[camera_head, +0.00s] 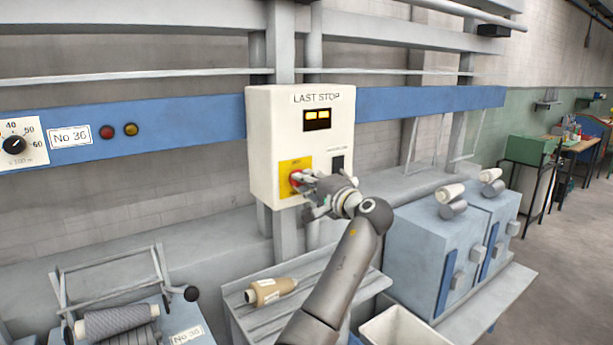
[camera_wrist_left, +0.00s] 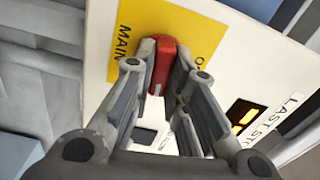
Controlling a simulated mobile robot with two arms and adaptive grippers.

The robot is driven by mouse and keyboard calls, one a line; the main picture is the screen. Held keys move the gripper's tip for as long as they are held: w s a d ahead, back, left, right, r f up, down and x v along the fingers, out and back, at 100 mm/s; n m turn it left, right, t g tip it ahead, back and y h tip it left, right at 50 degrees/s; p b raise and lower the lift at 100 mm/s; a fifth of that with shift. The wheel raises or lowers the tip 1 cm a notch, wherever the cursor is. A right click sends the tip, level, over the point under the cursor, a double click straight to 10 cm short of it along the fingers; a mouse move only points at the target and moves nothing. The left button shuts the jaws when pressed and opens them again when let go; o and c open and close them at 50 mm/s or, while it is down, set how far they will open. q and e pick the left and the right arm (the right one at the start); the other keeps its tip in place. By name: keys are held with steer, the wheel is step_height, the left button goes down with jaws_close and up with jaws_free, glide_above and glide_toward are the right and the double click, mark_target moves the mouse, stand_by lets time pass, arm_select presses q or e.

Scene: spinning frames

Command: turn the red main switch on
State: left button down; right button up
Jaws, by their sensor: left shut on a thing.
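The red main switch (camera_head: 295,180) sits on a yellow plate (camera_head: 287,165) at the lower left of the white control box (camera_head: 271,120). In the left wrist view the red handle (camera_wrist_left: 164,62) stands between the two fingers, on the yellow plate (camera_wrist_left: 140,20). My left gripper (camera_head: 304,182) is at the switch, shut on the red handle. Its fingers hide part of the switch in the head view. The box carries the words LAST STOP and a lit orange display (camera_head: 317,119). My right gripper is not in view.
A blue rail (camera_head: 190,115) runs behind the box. Below are a grey ledge holding a tan bobbin (camera_head: 270,291), a blue-grey cabinet (camera_head: 425,255) with bobbins on top, and a roller frame (camera_head: 110,275) at left. Open floor (camera_head: 560,270) lies at right.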

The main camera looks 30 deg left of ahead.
arm_select(q)
steer(key=shift+m+p, duration=0.3)
steer(key=shift+m, duration=0.3)
steer(key=c, duration=1.4)
jaws_free()
steer(key=shift+w+d, duration=0.1)
steer(key=shift+c, duration=0.2)
steer(key=v, duration=1.2)
steer(key=shift+f, duration=0.2)
